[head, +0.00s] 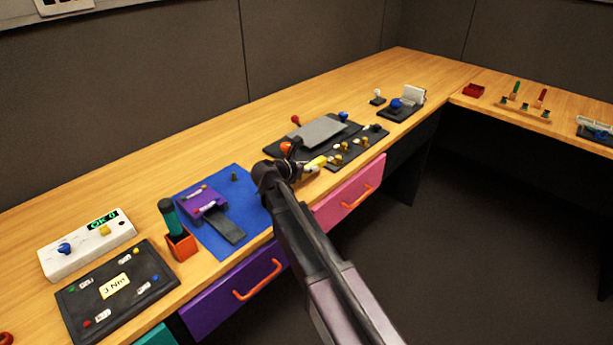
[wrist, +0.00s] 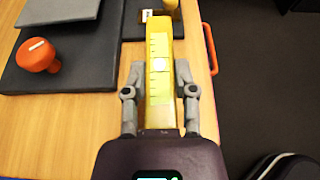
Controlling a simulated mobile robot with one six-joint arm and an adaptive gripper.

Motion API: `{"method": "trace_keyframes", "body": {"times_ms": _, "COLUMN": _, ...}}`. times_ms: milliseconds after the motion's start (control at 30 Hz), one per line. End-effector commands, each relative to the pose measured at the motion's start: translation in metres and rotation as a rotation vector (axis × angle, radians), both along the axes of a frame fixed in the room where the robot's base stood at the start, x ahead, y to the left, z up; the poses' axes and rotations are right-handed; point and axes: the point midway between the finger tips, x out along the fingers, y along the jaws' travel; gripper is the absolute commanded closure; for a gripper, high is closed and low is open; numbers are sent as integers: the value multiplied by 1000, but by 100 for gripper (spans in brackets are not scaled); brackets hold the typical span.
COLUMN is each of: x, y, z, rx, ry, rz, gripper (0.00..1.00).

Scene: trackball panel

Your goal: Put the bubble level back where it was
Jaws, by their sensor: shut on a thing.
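The bubble level is a yellow bar (wrist: 160,45) in the wrist view, with a paler marked strip on top. My gripper (wrist: 159,92) is shut on it, one grey finger on each side, and the bar points away from the wrist. In the head view the yellow level (head: 316,163) shows small at the end of my arm, beside my gripper (head: 303,168), over the desk's front edge near the pink drawer. Whether it touches the desk is not clear. Its near end is partly hidden by my gripper.
A dark panel with a grey plate (head: 318,131) and an orange knob (wrist: 37,55) lies left of the level in the wrist view. A small board with brass pieces (head: 358,146) is close by. A blue mat (head: 228,240) with a purple fixture lies left. The pink drawer (head: 350,195) has an orange handle.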

Motion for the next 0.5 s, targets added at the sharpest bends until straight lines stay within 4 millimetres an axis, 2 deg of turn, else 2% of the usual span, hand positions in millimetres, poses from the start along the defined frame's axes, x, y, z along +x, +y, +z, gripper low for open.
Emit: {"method": "trace_keyframes", "body": {"times_ms": 500, "x": 0, "y": 1, "z": -34, "rx": 0, "ry": 0, "rz": 1, "gripper": 100}}
